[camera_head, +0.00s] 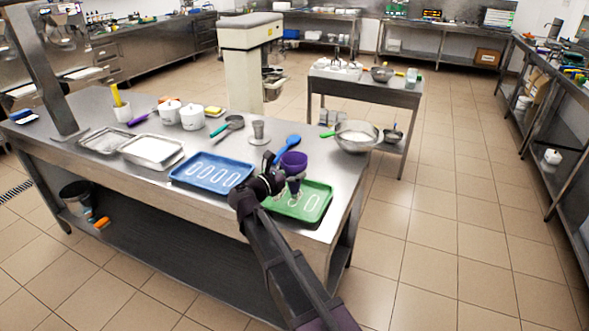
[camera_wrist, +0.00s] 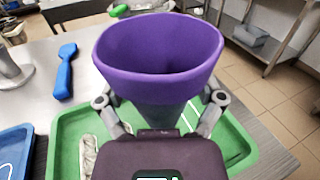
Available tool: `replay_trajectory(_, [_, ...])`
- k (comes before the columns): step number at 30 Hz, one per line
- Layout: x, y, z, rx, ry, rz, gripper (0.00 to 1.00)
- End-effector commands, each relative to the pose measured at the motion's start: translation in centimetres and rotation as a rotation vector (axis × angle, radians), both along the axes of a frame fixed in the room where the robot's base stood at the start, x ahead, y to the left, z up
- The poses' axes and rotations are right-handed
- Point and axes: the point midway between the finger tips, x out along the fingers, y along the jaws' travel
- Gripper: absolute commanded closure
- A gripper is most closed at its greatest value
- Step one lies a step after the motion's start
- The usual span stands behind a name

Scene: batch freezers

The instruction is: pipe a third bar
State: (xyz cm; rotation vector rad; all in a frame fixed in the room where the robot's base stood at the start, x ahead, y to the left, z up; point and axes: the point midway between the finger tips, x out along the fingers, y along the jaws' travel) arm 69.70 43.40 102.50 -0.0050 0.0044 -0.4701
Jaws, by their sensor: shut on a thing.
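My gripper (camera_head: 287,182) is shut on a piping bag with a wide purple cuff (camera_head: 293,162) and a grey lower part. The bag is upright, mouth up, above the green tray (camera_head: 322,212). In the wrist view the purple cuff (camera_wrist: 160,80) fills the middle, with a gripper finger on each side. The green tray (camera_wrist: 68,128) lies below; a pale piped bar (camera_wrist: 88,155) shows on its left part, and white outline marks show to the right of the bag. The bag's tip and the tray's middle are hidden. In the head view an oval outline shows at the tray's right.
A blue tray (camera_head: 205,158) with several white oval outlines lies left of the green tray. Metal trays (camera_head: 152,138) and white pots (camera_head: 192,116) are further left.

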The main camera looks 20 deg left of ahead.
Motion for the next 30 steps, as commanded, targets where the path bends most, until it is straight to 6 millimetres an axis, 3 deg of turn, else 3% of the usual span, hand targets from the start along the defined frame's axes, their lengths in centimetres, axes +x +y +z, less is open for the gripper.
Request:
replay_trajectory(15, [-1.4, 0.0, 0.0, 0.000, 0.000, 0.000, 0.59])
replay_trajectory(30, [-1.5, 0.0, 0.0, 0.000, 0.000, -0.001, 0.59])
